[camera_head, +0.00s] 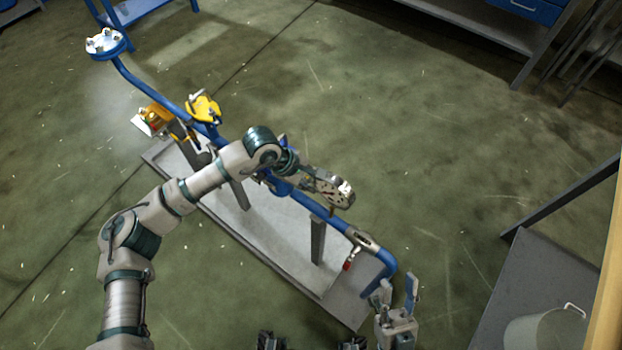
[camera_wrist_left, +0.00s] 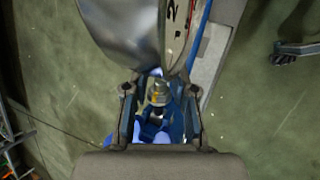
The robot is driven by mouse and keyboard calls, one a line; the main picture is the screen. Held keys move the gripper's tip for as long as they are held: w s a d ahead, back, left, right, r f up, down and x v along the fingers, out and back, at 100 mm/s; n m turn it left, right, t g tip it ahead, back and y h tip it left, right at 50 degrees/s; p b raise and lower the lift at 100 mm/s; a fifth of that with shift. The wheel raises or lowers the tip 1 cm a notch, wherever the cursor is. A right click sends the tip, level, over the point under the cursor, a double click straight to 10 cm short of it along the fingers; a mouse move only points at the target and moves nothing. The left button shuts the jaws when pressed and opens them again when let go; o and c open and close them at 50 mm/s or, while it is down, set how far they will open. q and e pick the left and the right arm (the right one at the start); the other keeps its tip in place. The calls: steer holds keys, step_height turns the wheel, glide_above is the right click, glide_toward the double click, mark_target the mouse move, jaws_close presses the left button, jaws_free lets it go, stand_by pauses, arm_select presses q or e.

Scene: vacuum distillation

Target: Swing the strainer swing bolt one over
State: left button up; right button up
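My left gripper (camera_head: 290,168) is over the middle of the blue pipe assembly, beside the round dial gauge (camera_head: 337,191). In the left wrist view my left gripper (camera_wrist_left: 159,92) has its two fingers apart. A small metal fitting with a yellowish band (camera_wrist_left: 159,93) shows between them, above blue parts (camera_wrist_left: 172,125). I cannot tell whether the fingers touch anything. The strainer and its swing bolt cannot be clearly made out; my left arm covers part of the pipe. My right gripper (camera_head: 396,291) is open and empty near the pipe's lower right end.
The blue pipe (camera_head: 335,222) runs from a flange (camera_head: 105,42) at upper left to lower right over a grey base (camera_head: 290,262). A yellow part (camera_head: 203,107) sits on it. A bucket (camera_head: 545,332) stands at lower right. The floor behind the pipe is clear.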

arm_select(q)
jaws_close()
